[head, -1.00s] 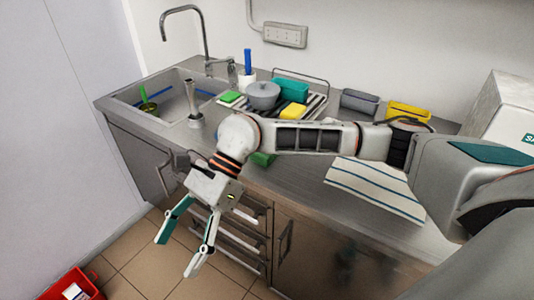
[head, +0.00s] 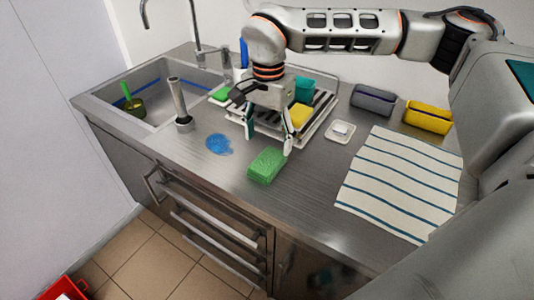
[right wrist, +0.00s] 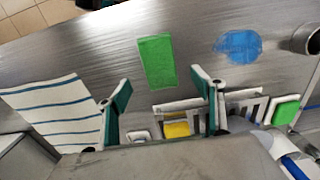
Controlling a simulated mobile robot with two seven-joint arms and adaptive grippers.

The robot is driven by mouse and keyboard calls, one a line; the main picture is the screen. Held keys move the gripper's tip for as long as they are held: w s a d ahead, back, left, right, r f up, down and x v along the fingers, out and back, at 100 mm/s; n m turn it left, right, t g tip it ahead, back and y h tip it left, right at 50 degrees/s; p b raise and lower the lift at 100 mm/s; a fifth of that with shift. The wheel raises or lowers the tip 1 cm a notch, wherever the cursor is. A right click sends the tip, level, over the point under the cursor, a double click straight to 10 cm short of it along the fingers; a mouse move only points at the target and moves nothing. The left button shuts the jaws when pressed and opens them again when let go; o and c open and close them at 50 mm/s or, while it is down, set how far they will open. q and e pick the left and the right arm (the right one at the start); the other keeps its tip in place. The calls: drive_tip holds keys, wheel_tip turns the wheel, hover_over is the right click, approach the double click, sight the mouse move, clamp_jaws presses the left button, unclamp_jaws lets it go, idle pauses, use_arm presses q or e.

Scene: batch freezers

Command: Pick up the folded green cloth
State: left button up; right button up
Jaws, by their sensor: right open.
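The folded green cloth (head: 267,166) lies on the steel counter (head: 215,175), near its front edge. In the right wrist view the cloth (right wrist: 156,61) lies beyond the fingertips, roughly between their lines. My right gripper (head: 268,143) is open and empty, pointing down just behind the cloth and apart from it. Its two teal-padded fingers (right wrist: 162,80) are spread wide in the right wrist view. My left gripper is in neither current view.
A blue patch (head: 219,144) lies left of the cloth. Behind are a drying rack (head: 318,128) with a yellow sponge (head: 299,115) and a small white dish (head: 340,132). A striped towel (head: 400,185) covers the right. The sink (head: 160,90) is at left.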

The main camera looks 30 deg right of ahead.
sight(267, 161)
drive_tip(key=shift+s+a+f, duration=0.1)
drive_tip(key=shift+s+f, duration=0.15)
drive_tip(key=shift+f, duration=1.2)
wheel_tip(267, 161, down, 4)
drive_tip(key=shift+a+r, duration=0.1)
drive_tip(key=shift+r, duration=0.15)
drive_tip(key=shift+w+f, duration=0.1)
drive_tip(key=shift+f, duration=0.5)
use_arm(q)
drive_tip(key=shift+s+a, duration=0.1)
drive_tip(key=shift+s, duration=0.3)
use_arm(e)
drive_tip(key=c, duration=1.2)
